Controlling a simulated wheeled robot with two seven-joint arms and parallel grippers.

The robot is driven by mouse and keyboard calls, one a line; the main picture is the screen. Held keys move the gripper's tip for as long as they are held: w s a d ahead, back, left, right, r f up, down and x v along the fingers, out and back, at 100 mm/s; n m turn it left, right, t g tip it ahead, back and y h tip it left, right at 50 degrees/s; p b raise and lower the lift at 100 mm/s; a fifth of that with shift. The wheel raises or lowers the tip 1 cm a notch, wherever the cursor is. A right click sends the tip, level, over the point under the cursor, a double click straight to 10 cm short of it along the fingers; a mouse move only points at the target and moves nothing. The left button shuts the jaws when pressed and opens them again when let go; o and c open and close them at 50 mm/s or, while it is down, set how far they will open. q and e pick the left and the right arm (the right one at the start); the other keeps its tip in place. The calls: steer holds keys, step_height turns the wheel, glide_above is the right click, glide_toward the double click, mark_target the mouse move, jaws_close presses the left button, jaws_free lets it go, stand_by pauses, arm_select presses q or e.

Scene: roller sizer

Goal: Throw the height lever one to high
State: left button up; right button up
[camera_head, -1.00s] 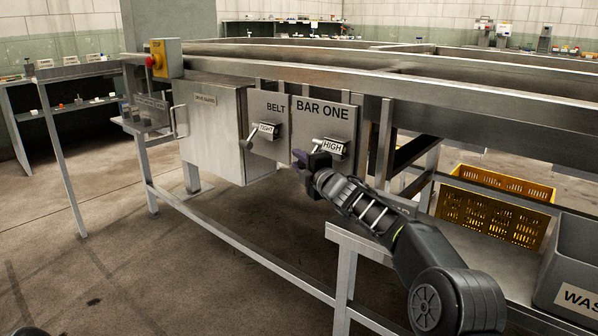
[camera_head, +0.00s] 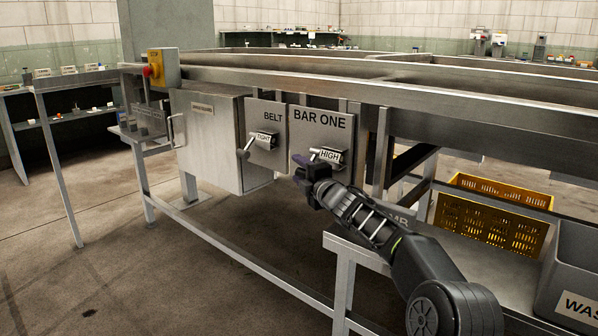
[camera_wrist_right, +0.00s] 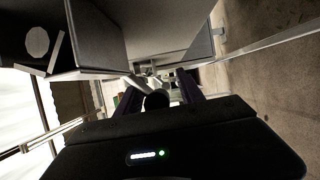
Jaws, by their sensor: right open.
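The height lever (camera_head: 329,155) sits on the grey "BAR ONE" panel (camera_head: 323,120), and its plate reads "HIGH". The lever's left end is partly hidden by my right gripper. My right gripper (camera_head: 304,168) is at the lower left of this panel, close to the lever; I cannot tell whether it touches. In the right wrist view the open right gripper (camera_wrist_right: 158,90) has its purple fingers apart, with a dark round knob (camera_wrist_right: 156,100) showing between them. My left gripper is not in view.
Left of it is the "BELT" panel (camera_head: 264,140) with a "TIGHT" lever (camera_head: 263,140). A grey cabinet (camera_head: 207,140) stands further left, below a yellow stop box (camera_head: 163,69). Steel rails run above. A yellow crate (camera_head: 490,218) and grey bin (camera_head: 573,285) are at right.

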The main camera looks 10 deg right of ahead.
steer(key=shift+r, duration=0.1)
step_height(320, 180, up, 10)
steer(key=p, duration=0.8)
steer(key=shift+d, duration=0.15)
steer(key=shift+s+d+r+b, duration=0.25)
steer(key=shift+s+d+r, duration=0.05)
steer(key=shift+s+d, duration=0.2)
steer(key=shift+s+d+r+b, duration=0.25)
steer(key=shift+s+d, duration=0.1)
steer(key=shift+s, duration=0.15)
steer(key=s+d+r, duration=0.2)
steer(key=s+d, duration=0.1)
steer(key=s, duration=0.1)
steer(key=shift+s+d, duration=0.2)
steer(key=shift+s, duration=0.2)
